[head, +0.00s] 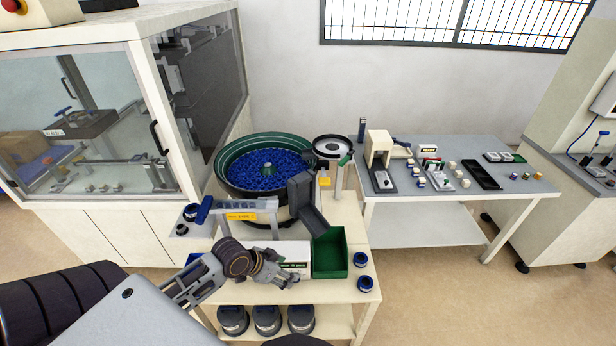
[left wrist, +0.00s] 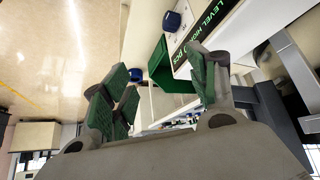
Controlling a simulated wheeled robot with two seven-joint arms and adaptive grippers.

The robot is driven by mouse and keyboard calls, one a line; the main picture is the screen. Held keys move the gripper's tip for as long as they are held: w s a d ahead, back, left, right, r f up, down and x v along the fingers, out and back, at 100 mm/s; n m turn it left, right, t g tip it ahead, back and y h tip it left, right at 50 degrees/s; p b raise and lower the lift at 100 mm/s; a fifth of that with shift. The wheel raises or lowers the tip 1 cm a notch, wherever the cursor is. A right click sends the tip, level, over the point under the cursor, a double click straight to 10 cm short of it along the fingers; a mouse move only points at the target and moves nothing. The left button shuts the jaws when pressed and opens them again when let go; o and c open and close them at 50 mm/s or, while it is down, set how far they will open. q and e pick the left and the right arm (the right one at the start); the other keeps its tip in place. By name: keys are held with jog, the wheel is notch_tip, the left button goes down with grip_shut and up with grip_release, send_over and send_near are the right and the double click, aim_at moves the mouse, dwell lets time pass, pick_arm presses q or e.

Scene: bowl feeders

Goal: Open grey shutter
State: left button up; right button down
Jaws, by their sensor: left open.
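In the head view a dark grey upright plate (head: 301,191), which looks like the shutter, stands at the top of a grey sloping chute (head: 314,222) beside the blue-filled bowl feeder (head: 232,150). The chute leads down to a green bin (head: 329,262). My left gripper (head: 282,272) is low in front of the feeder, left of the green bin, apart from the plate. In the left wrist view my gripper's green-padded fingers (left wrist: 162,92) are spread and empty, with the green bin (left wrist: 172,78) beyond them. Grey parts (left wrist: 285,65) show at right; I cannot tell which. My right gripper is out of view.
A grey rail with a yellow label (head: 240,216) stands behind my left gripper. Two blue-and-white rolls (head: 363,270) sit right of the bin. Several dark canisters (head: 267,320) stand on the lower shelf. A grey side table (head: 450,190) with small parts is at right.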

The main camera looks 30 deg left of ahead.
pick_arm(q)
jog(key=w+a+r+t+h, duration=0.2)
jog(key=w+a+r+t, duration=0.1)
jog(key=w+a+r, duration=0.55)
jog(key=t, duration=0.3)
send_near(302, 176)
jog(key=v, duration=0.3)
jog(key=shift+s+d+f, duration=0.1)
jog(key=shift+d+f, duration=0.05)
jog(key=shift+w+d+f, duration=0.1)
jog(key=shift+w+d, duration=0.05)
jog(key=shift+w, duration=0.1)
jog(key=b+x, duration=0.1)
jog(key=x, duration=0.5)
dwell(0.6)
jog(key=shift+x, duration=3.6)
jog(key=shift+w, duration=0.15)
grip_shut()
